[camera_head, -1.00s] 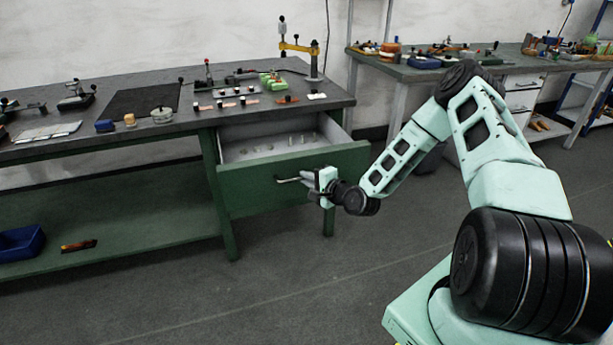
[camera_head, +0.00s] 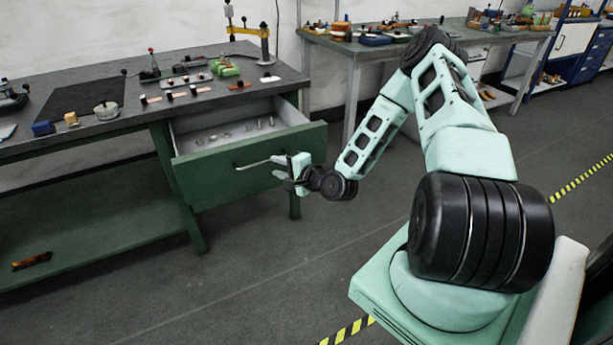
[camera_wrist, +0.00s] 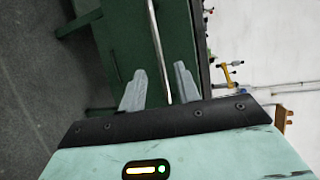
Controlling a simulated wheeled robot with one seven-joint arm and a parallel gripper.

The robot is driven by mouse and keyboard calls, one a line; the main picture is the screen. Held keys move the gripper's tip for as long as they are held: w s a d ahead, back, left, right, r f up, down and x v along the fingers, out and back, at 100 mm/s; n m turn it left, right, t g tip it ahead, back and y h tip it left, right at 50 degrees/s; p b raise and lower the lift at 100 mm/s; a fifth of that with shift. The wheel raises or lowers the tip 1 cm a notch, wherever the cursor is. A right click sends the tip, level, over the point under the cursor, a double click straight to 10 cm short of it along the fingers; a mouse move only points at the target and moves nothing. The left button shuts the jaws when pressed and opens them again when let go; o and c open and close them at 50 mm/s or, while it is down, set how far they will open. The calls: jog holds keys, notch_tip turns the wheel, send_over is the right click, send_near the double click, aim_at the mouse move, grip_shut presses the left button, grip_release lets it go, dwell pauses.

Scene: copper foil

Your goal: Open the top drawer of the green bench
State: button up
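The green bench (camera_head: 140,128) stands at the left with a dark grey top. Its top drawer (camera_head: 225,172) is pulled out, and its pale inside shows with several small light pieces in it. A thin metal bar handle (camera_head: 255,164) runs along the green drawer front. My gripper (camera_head: 284,168) is at the right end of the handle, in front of the drawer. In the wrist view, the two grey fingers (camera_wrist: 160,88) are spread apart. The handle (camera_wrist: 158,45) passes between them with visible gaps on both sides.
Blocks, a round pot (camera_head: 107,110) and small tools lie on the bench top. A yellow-armed stand (camera_head: 250,32) is at its back right corner. A second bench (camera_head: 430,42) stands behind my arm. The grey floor in front of the drawer is clear.

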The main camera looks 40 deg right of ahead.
jog(key=v, duration=1.2)
jog(key=shift+b, duration=0.35)
jog(key=shift+s, duration=0.1)
jog(key=shift+a, duration=0.1)
jog(key=a+r+n+g+p, duration=0.1)
jog(key=a+r+n+g, duration=0.1)
jog(key=a+n+g, duration=0.3)
jog(key=a+r+n+g+y+p, duration=0.1)
jog(key=a+r+n+g+p, duration=0.15)
jog(key=a+n, duration=0.4)
jog(key=a+r+n+g, duration=0.3)
jog(key=a+n, duration=0.1)
jog(key=a, duration=0.3)
jog(key=s+a+r+n+g+h+p, duration=0.1)
jog(key=s+a+r+n, duration=0.4)
jog(key=s, duration=0.5)
jog(key=s+a+r+n+g+h+p, duration=0.1)
jog(key=s+a+r+n+g, duration=0.3)
jog(key=s+a+r, duration=0.4)
jog(key=s+r+p, duration=0.1)
jog(key=s+r, duration=0.1)
jog(key=s, duration=0.1)
jog(key=shift+s+a+r+n, duration=0.2)
jog(key=shift+a+r+n, duration=0.05)
jog(key=shift+n, duration=0.1)
